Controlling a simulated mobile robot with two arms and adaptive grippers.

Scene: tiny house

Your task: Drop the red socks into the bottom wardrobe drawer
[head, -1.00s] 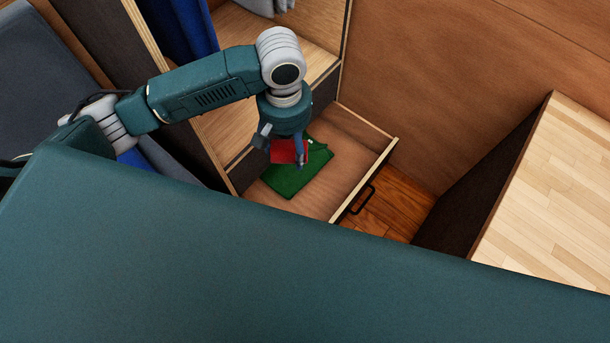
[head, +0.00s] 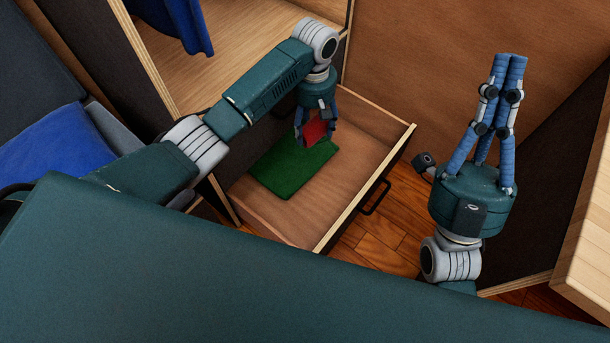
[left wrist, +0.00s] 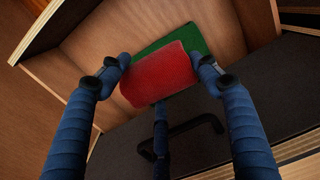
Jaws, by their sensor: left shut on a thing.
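The red socks (head: 314,130) are a small folded red bundle. My left gripper (head: 316,140) is shut on them and holds them over the open bottom drawer (head: 345,200). In the left wrist view the red socks (left wrist: 160,75) sit between the blue fingers, with the drawer's inside behind them. A folded green cloth (head: 290,168) lies flat on the drawer floor below the gripper. How high the socks hang above it is hard to tell. My right gripper (head: 510,58) points upward to the right of the drawer, with its fingertips together and nothing between them.
The drawer's front with a black handle (head: 376,197) faces right, over the wooden floor (head: 385,235). The wardrobe shelf (head: 220,60) is above and behind, with blue clothing (head: 175,20) hanging. A light wooden top (head: 590,230) stands at the right edge.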

